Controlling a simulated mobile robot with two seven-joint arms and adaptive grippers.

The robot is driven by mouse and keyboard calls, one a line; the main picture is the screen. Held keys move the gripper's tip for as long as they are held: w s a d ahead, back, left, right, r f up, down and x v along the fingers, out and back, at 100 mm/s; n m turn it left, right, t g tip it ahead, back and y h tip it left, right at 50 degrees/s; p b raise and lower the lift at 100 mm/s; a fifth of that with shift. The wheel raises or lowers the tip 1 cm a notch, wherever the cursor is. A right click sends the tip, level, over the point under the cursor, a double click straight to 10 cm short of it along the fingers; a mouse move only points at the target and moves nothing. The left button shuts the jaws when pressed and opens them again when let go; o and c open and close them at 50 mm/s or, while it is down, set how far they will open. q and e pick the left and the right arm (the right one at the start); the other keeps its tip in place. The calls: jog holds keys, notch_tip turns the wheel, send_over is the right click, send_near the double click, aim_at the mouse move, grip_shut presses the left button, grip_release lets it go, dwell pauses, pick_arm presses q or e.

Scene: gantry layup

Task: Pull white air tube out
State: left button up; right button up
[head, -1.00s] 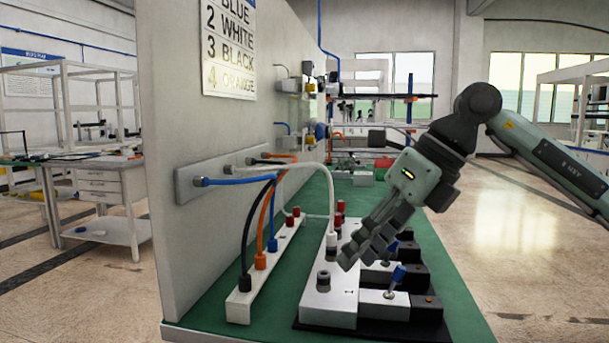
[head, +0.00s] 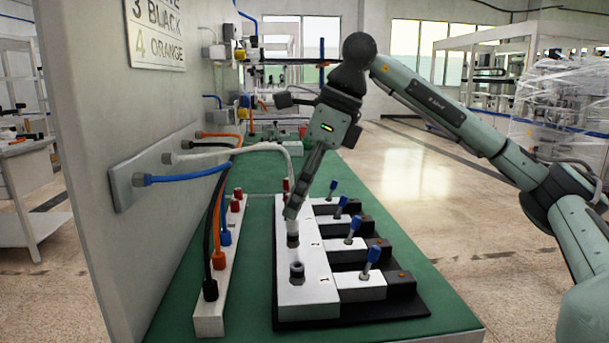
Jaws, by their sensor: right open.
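The white air tube (head: 240,149) runs from a fitting on the wall plate (head: 124,187), arches to the right and bends down to the white valve block (head: 291,268). Its lower end is by a red fitting (head: 287,184), partly hidden behind my right gripper (head: 292,213). My right gripper is open, pointing down over the row of fittings, just in front of the tube's lower end. I see nothing held in it. Whether a finger touches the tube cannot be told. My left gripper is not in view.
Blue (head: 190,177), orange and black tubes run from the wall plate to a white strip (head: 208,318) on the left. The green bench top (head: 245,320) is clear in front.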

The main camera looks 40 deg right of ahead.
jog(key=shift+x, duration=1.25)
grip_shut()
